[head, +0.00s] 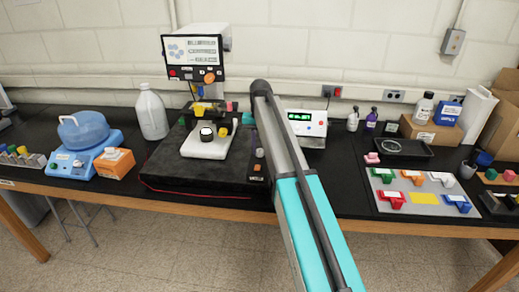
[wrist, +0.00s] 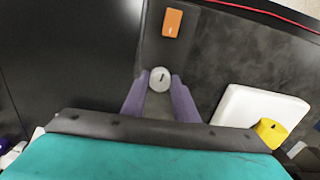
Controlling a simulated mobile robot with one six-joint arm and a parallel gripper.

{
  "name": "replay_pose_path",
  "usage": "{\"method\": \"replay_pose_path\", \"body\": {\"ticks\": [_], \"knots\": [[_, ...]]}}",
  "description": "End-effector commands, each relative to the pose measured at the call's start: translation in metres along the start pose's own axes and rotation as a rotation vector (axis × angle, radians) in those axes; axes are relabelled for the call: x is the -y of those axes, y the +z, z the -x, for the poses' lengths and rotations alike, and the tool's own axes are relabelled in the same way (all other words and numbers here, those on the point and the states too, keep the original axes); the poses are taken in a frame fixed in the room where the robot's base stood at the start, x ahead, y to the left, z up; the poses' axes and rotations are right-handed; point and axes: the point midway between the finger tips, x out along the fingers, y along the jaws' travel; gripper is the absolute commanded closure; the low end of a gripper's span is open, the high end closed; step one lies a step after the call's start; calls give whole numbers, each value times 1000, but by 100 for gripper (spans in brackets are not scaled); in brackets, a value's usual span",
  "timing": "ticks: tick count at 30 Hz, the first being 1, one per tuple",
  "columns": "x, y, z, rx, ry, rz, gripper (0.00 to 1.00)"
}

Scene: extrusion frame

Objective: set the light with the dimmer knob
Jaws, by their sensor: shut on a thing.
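The dimmer knob (wrist: 160,77) is a small, round, pale grey cap with a short dark mark, almost upright in the wrist view. It sits on the dark control strip at the right of the microscope base; in the head view the knob (head: 260,153) shows as a small grey spot beside my arm. My gripper (wrist: 158,84) has its two purple fingers on either side of the knob and is shut on it. The orange switch (wrist: 172,22) is on the same strip; the switch also shows in the head view (head: 257,167). The microscope screen (head: 192,58) shows text and bluish blobs.
A white stage plate (wrist: 255,108) with a yellow knob (wrist: 271,132) is close to the gripper's right in the wrist view. A white instrument (head: 307,124) stands right of my arm. A jug (head: 152,115) and blue centrifuge (head: 84,133) stand at left.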

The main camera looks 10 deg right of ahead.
Motion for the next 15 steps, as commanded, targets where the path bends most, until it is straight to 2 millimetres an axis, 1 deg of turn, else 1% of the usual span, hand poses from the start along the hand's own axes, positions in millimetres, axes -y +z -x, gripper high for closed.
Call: {"method": "replay_pose_path", "body": {"ticks": [13, 14, 15], "knots": [[0, 0, 0, 0, -1, -16, 96], [0, 0, 0, 0, -1, -16, 72], [0, 0, 0, 0, -1, -16, 65]]}}
